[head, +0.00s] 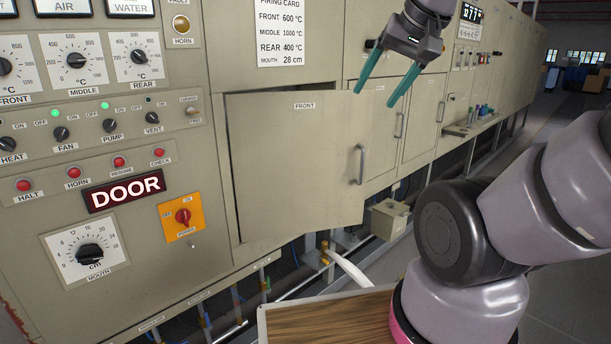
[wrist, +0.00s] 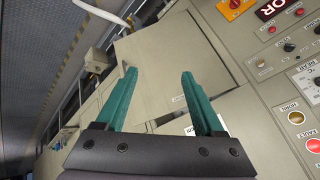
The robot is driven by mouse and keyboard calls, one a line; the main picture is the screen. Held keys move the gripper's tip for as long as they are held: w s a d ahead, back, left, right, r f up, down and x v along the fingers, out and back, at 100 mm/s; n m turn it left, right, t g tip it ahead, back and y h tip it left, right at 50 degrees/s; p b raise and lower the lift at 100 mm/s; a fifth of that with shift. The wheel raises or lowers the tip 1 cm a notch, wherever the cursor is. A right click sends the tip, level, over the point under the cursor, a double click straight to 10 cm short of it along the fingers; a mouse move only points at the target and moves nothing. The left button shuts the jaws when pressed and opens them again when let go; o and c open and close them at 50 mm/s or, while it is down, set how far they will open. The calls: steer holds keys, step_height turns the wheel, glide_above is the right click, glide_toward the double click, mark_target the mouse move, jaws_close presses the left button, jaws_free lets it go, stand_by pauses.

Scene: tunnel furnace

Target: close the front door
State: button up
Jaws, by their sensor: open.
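The front door (head: 290,170) is a beige metal panel labelled FRONT, with a grey bar handle (head: 360,165) near its right edge. It stands ajar, with its right side out from the furnace face and dark gaps along its top and left edges. My gripper (head: 376,97) is open and empty, up and right of the door handle in the head view, apart from the door. In the wrist view the teal fingers (wrist: 158,73) are spread, with the beige front door (wrist: 165,55) beyond them.
A control panel with dials, switches and a DOOR sign (head: 124,190) is left of the door. More closed doors (head: 425,115) continue right. A grey box (head: 389,219) sits low behind the door's right edge. A wood-topped surface (head: 330,318) is below in front.

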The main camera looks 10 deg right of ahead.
steer(key=shift+f, duration=0.1)
steer(key=c, duration=0.7)
steer(key=shift+w+a+f+m+g+y, duration=0.25)
steer(key=shift+w+f+m+g+y, duration=0.05)
steer(key=shift+f, duration=0.05)
jaws_close()
steer(key=w+a+f+m+g+y, duration=0.2)
steer(key=w+a+f+m+y, duration=0.15)
steer(key=w+f+m, duration=0.3)
steer(key=m+t+h, duration=0.3)
steer(key=m+t, duration=0.4)
steer(key=m, duration=1.5)
glide_toward(362, 173)
steer(key=x, duration=0.6)
steer(key=shift+w+f, duration=0.1)
steer(key=shift+w, duration=0.05)
